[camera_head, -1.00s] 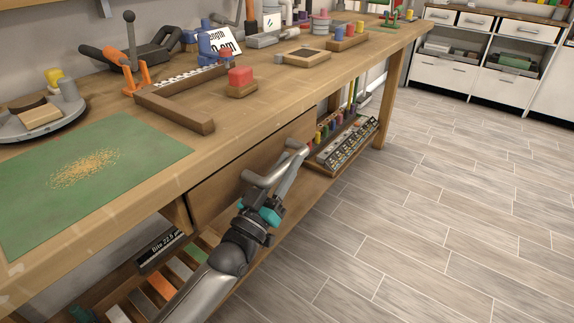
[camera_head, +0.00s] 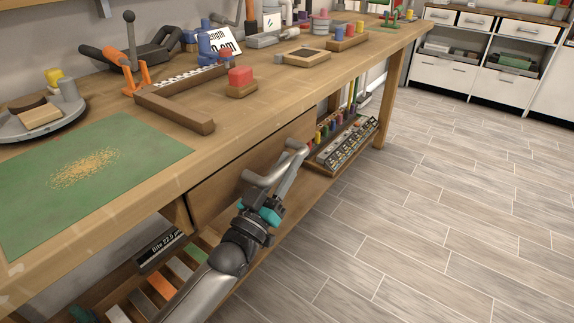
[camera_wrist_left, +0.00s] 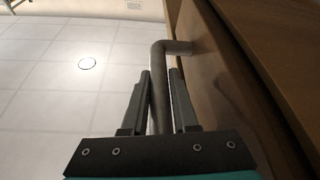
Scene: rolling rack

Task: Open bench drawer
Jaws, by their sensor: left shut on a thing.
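The bench drawer has a plain wooden front (camera_head: 222,186) under the worktop, left of the middle in the head view. Its grey bar handle (camera_head: 292,147) shows at the right end of the front. My left gripper (camera_head: 273,184) is in front of the drawer, shut on the handle. In the left wrist view the handle (camera_wrist_left: 165,47) bends toward the wooden front (camera_wrist_left: 212,90), and its bar runs between the two fingers of my left gripper (camera_wrist_left: 160,84). The drawer's inside is hidden, and I cannot tell whether its front stands out. My right gripper is not in view.
The wooden workbench (camera_head: 240,110) carries a green mat (camera_head: 85,175), a grey tray (camera_head: 40,125) and several tools. A lower shelf holds a tool tray (camera_head: 345,142) and coloured strips (camera_head: 162,285). The tiled floor (camera_head: 430,200) to the right is clear.

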